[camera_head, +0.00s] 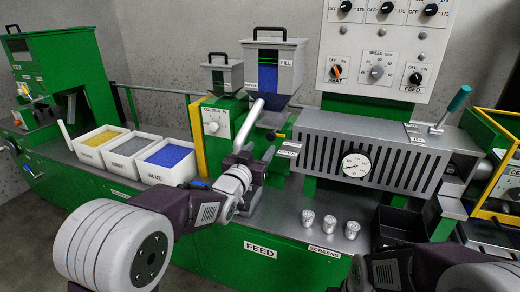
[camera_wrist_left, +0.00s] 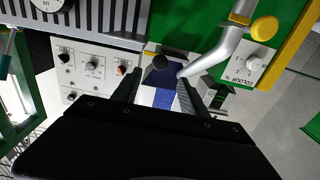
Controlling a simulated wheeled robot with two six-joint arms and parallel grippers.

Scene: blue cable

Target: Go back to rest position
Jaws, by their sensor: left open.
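My left gripper (camera_head: 257,160) is in front of the green machine, near the metal pipe below the fill hopper. In the left wrist view its two dark fingers (camera_wrist_left: 157,92) stand apart with nothing held between them. The blue content of the fill hopper (camera_wrist_left: 163,98) shows in the gap behind them. My right arm comes in low at the right of the head view. Its wrist shows at the bottom edge, and its fingers cannot be made out.
White bins of yellow, grey and blue pellets (camera_head: 168,160) stand left of my left gripper. The fill hopper (camera_head: 274,62) is above it. A slotted grey housing (camera_head: 375,150) and several metal cylinders (camera_head: 330,222) are to the right. A black tray (camera_head: 400,222) lies beyond them.

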